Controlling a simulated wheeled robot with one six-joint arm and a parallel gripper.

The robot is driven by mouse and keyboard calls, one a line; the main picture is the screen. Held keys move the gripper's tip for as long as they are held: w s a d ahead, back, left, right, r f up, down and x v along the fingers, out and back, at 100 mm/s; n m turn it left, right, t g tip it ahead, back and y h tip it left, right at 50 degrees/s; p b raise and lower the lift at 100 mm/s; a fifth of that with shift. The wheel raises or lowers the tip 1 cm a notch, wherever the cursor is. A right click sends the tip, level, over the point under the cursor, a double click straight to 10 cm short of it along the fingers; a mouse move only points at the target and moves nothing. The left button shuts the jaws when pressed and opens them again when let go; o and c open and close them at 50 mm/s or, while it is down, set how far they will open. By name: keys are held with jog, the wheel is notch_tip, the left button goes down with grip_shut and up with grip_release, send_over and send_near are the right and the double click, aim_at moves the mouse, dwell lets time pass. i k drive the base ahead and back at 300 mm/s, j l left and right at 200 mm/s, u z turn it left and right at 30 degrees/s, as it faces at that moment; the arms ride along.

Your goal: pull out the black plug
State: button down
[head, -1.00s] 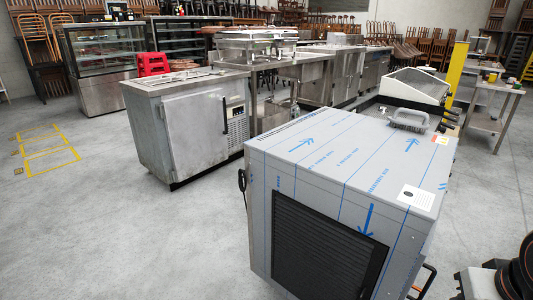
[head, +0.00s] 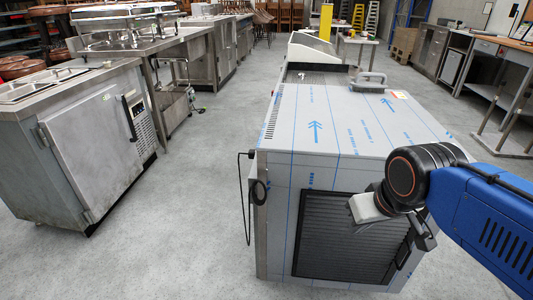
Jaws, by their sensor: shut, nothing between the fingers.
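My gripper (head: 366,209) is partly in view at the right, in front of the unit's upper right front, well to the right of the cable. It is shut and empty; its fingertips are not clearly seen.
A steel fridge counter (head: 90,140) stands at left. Bare floor (head: 190,215) lies between them.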

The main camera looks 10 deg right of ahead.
aim_at(252, 152)
jog(key=j+z, duration=0.1)
jog(key=j, duration=0.7)
jog(key=i+j+u, duration=0.55)
jog(key=i, duration=0.25)
jog(key=i+j+u, duration=0.15)
jog(key=i+u, duration=0.15)
jog(key=i, duration=0.1)
